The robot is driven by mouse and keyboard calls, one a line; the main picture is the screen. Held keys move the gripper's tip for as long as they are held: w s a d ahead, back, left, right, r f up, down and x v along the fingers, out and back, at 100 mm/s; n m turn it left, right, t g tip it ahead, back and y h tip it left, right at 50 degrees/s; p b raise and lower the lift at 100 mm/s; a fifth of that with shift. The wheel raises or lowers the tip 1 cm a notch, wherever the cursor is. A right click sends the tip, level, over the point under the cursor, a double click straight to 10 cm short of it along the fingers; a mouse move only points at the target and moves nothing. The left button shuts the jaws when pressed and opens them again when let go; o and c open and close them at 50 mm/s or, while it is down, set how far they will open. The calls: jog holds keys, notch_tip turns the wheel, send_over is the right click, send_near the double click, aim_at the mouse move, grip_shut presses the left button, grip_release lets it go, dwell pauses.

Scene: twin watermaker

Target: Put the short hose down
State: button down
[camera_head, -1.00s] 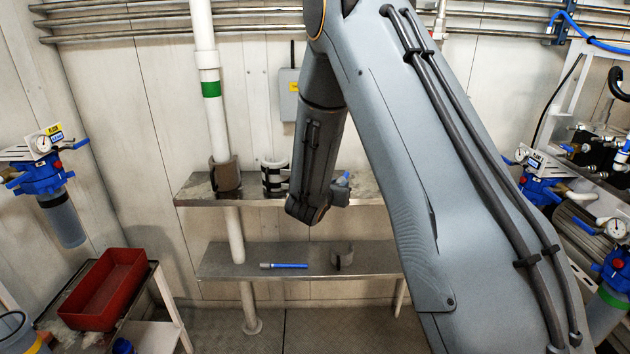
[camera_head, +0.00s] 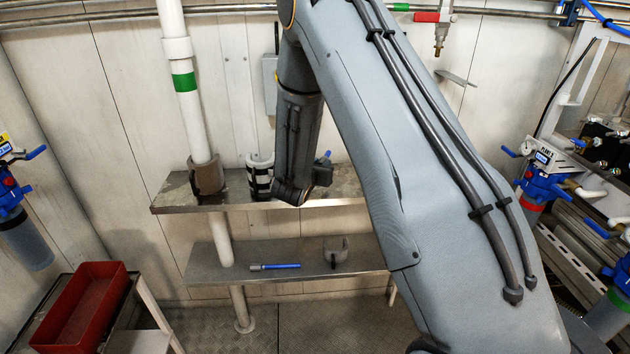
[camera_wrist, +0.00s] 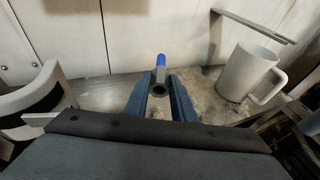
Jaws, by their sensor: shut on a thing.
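My gripper (camera_wrist: 160,97) is shut on a small piece that I take to be the short hose (camera_wrist: 158,90). It shows a dark round opening between the blue-grey fingers, with a grey part and a blue tip beyond it. In the head view my gripper (camera_head: 322,174) is at the upper shelf (camera_head: 225,197), near its front edge, with the blue tip (camera_head: 326,155) showing above it. The fingers are partly hidden by my wrist there. The wrist view shows the shelf top (camera_wrist: 205,105) beyond and around the fingers; I cannot tell whether the hose touches it.
A pale mug (camera_wrist: 245,75) stands right of the fingers. A black-and-white clamp (camera_head: 261,178) and a pipe with a brown collar (camera_head: 206,178) are left of my gripper. A red tray (camera_head: 85,305) is lower left.

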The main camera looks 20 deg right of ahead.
aim_at(320, 190)
jog(key=shift+f+p, duration=1.05)
jog(key=shift+f, duration=2.5)
jog(key=shift+f, duration=0.1)
jog(key=c, duration=1.5)
grip_release()
jog(key=shift+f, duration=0.1)
jog(key=shift+c, duration=0.2)
jog(key=shift+o, duration=0.3)
